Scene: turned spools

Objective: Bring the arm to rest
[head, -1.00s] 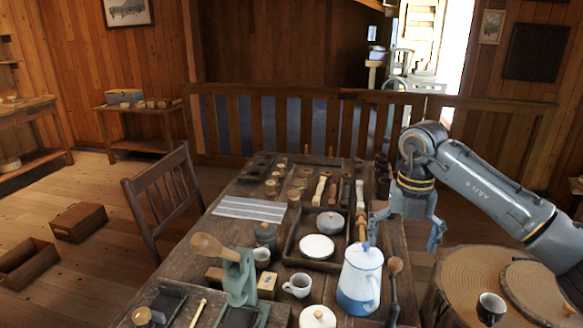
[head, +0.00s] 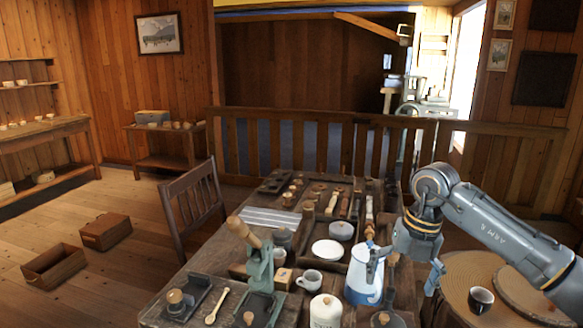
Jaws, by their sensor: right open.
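My right gripper (head: 406,272) is open, with its arm coming in from the right. Its fingers point down, spread apart, and nothing shows between them. It is over the right edge of the wooden table (head: 190,262). Its left finger overlaps the upper right of a white and blue coffee pot (head: 362,283) in the picture; I cannot tell whether they touch. My left gripper is not in view.
A tray with a white plate (head: 328,250) lies behind. At right, a stump (head: 455,275) bears a dark cup (head: 481,299).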

